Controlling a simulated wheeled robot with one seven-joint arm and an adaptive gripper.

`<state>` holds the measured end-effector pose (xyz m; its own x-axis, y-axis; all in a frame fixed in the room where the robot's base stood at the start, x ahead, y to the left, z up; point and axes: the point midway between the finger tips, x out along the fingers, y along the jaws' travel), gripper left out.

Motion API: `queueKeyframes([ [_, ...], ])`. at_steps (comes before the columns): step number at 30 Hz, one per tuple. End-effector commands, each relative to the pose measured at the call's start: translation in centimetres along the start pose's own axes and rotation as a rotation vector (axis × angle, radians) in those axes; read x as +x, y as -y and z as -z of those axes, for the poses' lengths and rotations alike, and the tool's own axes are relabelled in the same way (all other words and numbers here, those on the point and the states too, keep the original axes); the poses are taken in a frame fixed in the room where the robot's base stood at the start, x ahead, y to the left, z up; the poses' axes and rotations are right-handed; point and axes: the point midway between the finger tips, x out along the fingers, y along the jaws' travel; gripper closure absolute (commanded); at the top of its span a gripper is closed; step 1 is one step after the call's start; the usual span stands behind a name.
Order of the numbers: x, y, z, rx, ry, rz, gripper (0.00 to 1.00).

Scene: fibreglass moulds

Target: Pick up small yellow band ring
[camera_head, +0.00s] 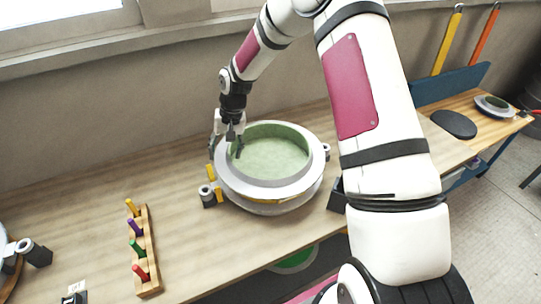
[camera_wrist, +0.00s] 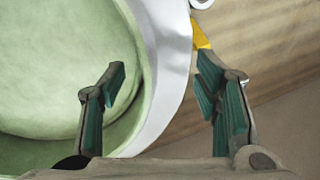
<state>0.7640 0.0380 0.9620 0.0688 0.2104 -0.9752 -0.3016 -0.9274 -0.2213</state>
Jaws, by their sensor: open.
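A round mould (camera_head: 231,180) with a white rim and pale green inside stands on the wooden table. I cannot tell whether these belong to one band ring. In the wrist view a yellow piece (camera_wrist: 200,36) lies just outside the white rim, beyond the right finger. My gripper (camera_head: 226,148) is open and empty at the mould's left edge. In the wrist view my gripper (camera_wrist: 161,72) has one finger over the green inside and one outside the rim.
A wooden rack (camera_head: 148,268) with several coloured pegs stands at the left front. A dark-and-white cylinder (camera_head: 208,197) is beside the mould. A black disc (camera_head: 453,124) and a smaller mould (camera_head: 495,106) are at the right. The table left of the mould is mostly clear.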

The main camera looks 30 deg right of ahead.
Motion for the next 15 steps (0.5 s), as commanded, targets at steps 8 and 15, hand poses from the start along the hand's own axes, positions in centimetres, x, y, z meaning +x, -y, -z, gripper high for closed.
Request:
queueKeyframes([
  [8, 1.9, 0.0, 0.0, 0.0, -0.001, 0.0, 0.43],
  [15, 1.9, 0.0, 0.0, 0.0, 0.0, -0.001, 0.59],
])
